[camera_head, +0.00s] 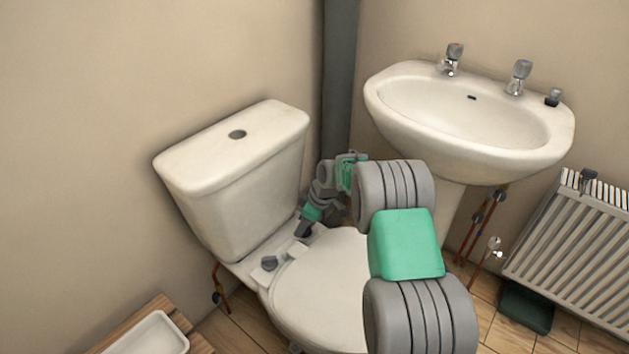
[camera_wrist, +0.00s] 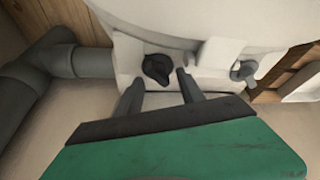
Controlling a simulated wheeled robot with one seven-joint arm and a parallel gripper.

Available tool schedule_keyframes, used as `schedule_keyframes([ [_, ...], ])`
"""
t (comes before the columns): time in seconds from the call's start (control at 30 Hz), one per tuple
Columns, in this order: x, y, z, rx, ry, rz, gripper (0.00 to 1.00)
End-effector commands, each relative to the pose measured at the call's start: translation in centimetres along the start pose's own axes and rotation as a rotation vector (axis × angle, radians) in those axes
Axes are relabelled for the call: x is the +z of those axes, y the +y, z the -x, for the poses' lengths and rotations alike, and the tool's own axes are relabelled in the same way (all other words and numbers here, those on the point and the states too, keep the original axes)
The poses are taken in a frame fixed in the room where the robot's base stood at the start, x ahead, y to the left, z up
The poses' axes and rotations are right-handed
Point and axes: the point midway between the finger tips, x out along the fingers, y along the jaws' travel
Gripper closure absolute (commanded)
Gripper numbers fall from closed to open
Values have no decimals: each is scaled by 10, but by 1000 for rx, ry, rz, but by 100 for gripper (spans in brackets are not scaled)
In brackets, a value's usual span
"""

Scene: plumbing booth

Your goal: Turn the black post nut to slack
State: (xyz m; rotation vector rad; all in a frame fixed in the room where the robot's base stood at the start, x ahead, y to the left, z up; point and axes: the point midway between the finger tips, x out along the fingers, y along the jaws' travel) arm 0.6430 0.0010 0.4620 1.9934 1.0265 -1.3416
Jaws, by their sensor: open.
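In the wrist view a black post nut (camera_wrist: 156,68), a lobed knob, sits on a white part of the toilet. My gripper (camera_wrist: 158,90) is open, with one grey finger on each side just short of the nut. The nut lies ahead of the gap between the fingertips, and I cannot tell whether they touch it. In the head view my gripper (camera_head: 305,226) reaches down behind the toilet seat (camera_head: 320,285), beside the cistern, and largely hides that spot. A second dark knob (camera_head: 269,263) shows on the ledge at the left.
The cistern (camera_head: 235,180) stands close to the left of my gripper. A thick grey pipe (camera_wrist: 85,62) runs at the left of the wrist view. The basin (camera_head: 475,115) and radiator (camera_head: 570,250) are to the right. A white tray (camera_head: 150,335) is at the lower left.

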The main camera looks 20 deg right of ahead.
Motion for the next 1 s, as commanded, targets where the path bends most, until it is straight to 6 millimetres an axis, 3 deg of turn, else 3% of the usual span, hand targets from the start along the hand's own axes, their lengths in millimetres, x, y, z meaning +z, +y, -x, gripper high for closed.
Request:
schedule_keyframes([
  [0.53, 0, -1, -7, 427, 3, -1034, 54],
  [0.6, -7, -4, 24, 427, 5, -1035, 54],
  [1.0, -23, -34, 112, 415, -3, -1026, 54],
])
